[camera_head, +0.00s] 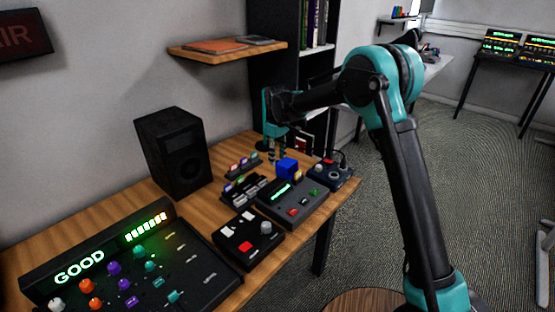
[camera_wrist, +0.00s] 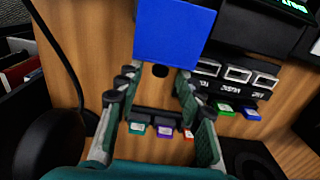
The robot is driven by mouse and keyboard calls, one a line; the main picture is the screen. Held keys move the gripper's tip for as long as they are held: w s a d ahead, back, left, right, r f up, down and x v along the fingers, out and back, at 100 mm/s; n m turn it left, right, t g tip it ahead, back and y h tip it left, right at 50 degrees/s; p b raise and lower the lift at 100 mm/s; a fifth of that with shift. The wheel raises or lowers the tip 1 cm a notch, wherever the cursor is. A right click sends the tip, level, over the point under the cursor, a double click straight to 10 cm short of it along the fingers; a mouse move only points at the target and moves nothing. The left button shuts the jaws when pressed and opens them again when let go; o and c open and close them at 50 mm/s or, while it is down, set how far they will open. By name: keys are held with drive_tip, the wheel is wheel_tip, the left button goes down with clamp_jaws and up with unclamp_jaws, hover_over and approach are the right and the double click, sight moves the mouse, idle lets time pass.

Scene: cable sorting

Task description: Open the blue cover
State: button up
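The blue cover (camera_head: 288,168) is a small box-like piece at the back corner of a dark device with a green display (camera_head: 298,200). It looks closed, but I cannot be sure. In the wrist view the blue cover (camera_wrist: 174,32) fills the top centre, just beyond my fingers. My gripper (camera_head: 278,157) hangs over the back of the desk, beside the cover on its left. In the wrist view my gripper (camera_wrist: 155,78) has its fingers apart with nothing between them. The fingertips are near the cover's lower edge; contact is unclear.
A socket rack (camera_head: 245,190) and a row of coloured plugs (camera_head: 243,165) stand left of the device. A joystick box (camera_head: 331,175) is on its right. A red-button box (camera_head: 248,243), a speaker (camera_head: 175,152) and a lit panel (camera_head: 120,265) occupy the desk; a shelf (camera_head: 228,53) is above.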

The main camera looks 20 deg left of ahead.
drive_tip(key=shift+f, duration=0.65)
clamp_jaws()
